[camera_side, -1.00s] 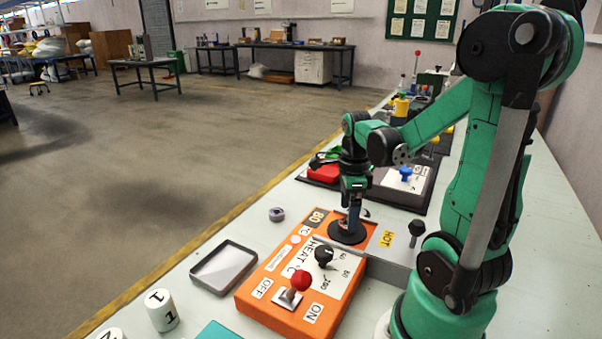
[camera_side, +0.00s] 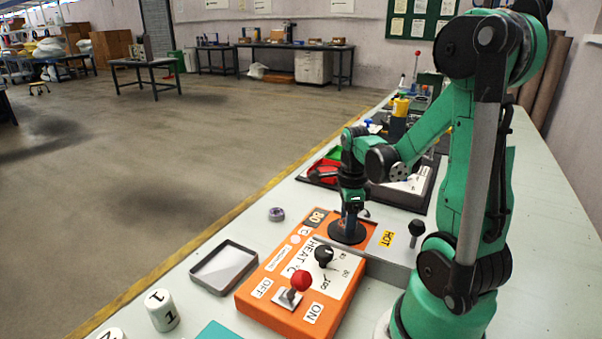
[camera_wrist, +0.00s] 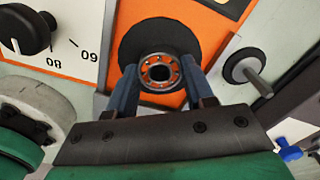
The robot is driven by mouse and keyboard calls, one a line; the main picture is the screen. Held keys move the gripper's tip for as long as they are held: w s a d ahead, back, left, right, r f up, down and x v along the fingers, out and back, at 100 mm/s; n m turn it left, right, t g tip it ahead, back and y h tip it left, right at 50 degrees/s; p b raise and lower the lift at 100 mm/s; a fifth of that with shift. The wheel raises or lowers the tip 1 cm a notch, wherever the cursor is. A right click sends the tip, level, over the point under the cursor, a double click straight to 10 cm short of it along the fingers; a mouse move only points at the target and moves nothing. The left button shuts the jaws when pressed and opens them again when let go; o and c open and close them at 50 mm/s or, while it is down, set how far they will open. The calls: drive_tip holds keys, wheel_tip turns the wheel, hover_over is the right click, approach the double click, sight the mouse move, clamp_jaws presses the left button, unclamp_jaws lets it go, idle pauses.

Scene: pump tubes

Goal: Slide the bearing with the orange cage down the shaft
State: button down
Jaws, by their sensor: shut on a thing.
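The bearing with the orange cage (camera_wrist: 158,71), a steel ring around a dark bore, sits between my two blue fingers in the wrist view. My gripper (camera_wrist: 160,82) is shut on it, one finger on each side. Behind the bearing is the round black plate (camera_wrist: 130,45) of the heater. In the side view my gripper (camera_side: 349,222) points straight down over the black plate (camera_side: 343,238), and the bearing is too small to make out clearly. Whether it touches the plate I cannot tell. I cannot pick out the shaft with certainty.
The orange heater box (camera_side: 285,322) has a red-knobbed lever (camera_side: 300,281) and a black dial (camera_side: 323,256). A purple-grey ring (camera_side: 276,214) and a grey tray (camera_side: 223,268) lie left of it. A black-knobbed lever (camera_side: 417,229) stands at right by a HOT label.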

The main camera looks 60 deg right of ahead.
drive_tip(key=shift+r, duration=0.1)
wheel_tip(320, 180, up, 19)
drive_tip(key=shift+m, duration=0.7)
drive_tip(key=d+f, duration=0.3)
drive_tip(key=d, duration=0.1)
drive_tip(key=w+d+f, duration=0.1)
drive_tip(key=d+f, duration=0.6)
drive_tip(key=d, duration=0.1)
drive_tip(key=shift+w+f, duration=0.25)
drive_tip(key=shift+f, duration=0.15)
drive_tip(key=shift+f, duration=2.9)
drive_tip(key=shift+f, duration=1.3)
